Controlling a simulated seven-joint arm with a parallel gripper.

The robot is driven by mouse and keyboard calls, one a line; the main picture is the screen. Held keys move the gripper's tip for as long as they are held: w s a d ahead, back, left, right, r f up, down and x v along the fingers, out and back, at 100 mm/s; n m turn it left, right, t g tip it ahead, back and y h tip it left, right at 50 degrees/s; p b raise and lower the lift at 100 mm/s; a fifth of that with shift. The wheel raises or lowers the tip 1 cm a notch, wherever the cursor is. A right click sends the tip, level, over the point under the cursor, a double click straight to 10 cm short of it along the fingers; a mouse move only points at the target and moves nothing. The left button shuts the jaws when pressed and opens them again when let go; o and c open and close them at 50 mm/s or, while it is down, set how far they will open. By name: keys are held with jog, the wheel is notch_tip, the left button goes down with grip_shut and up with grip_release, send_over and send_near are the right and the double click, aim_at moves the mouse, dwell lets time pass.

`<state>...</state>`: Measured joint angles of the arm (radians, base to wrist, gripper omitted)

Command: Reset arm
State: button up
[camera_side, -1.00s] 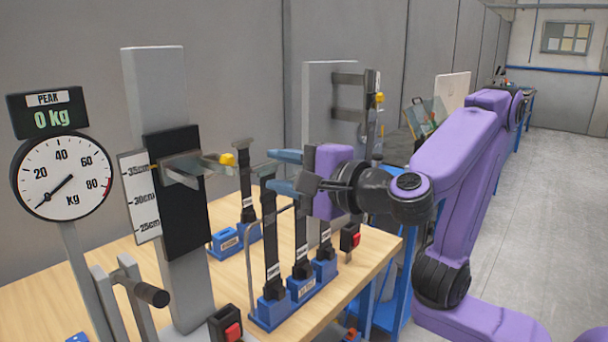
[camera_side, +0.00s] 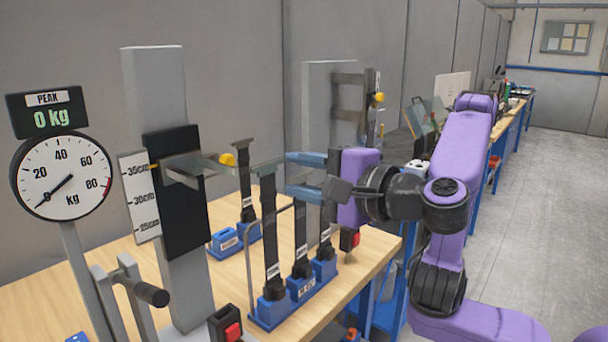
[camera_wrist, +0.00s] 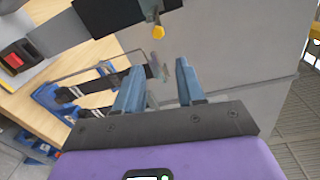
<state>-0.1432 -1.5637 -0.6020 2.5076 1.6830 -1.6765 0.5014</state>
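My purple arm holds its gripper (camera_side: 290,174) above the right part of the wooden table, near the upright black straps. Its two blue fingers are spread apart with nothing between them. In the wrist view the open fingers (camera_wrist: 158,72) also show empty, with a gap between them. Several black straps (camera_side: 271,235) stand upright in a blue holder (camera_side: 270,312) below and left of the gripper. Another black strap (camera_side: 246,190) stands in a separate blue base (camera_side: 224,241) farther back.
A grey post (camera_side: 160,90) with a black plate and a metal hook stands left, beside a round dial (camera_side: 62,175) whose display reads 0 kg. A second post (camera_side: 316,100) with metal brackets stands behind the gripper.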

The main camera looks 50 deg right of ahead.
jog(key=shift+a, duration=0.1)
jog(key=s+a+n+g+y, duration=0.2)
jog(key=a+n+g+y, duration=0.1)
jog(key=a+n+y, duration=0.8)
jog(key=s+a+f+n+g+y, duration=0.1)
jog(key=s+f+n+g+y, duration=0.1)
jog(key=s+f+n+g, duration=0.9)
jog(key=s+d+f+n+g+h, duration=0.1)
jog(key=d+f+n+h, duration=0.4)
jog(key=d, duration=0.5)
jog(key=s+d+f+n+g+h, duration=0.1)
jog(key=d+f+n+h, duration=0.4)
jog(key=d, duration=0.5)
jog(key=f+g+h, duration=0.1)
jog(key=h, duration=0.1)
jog(key=shift+d+f+h, duration=0.3)
jog(key=shift+d, duration=0.05)
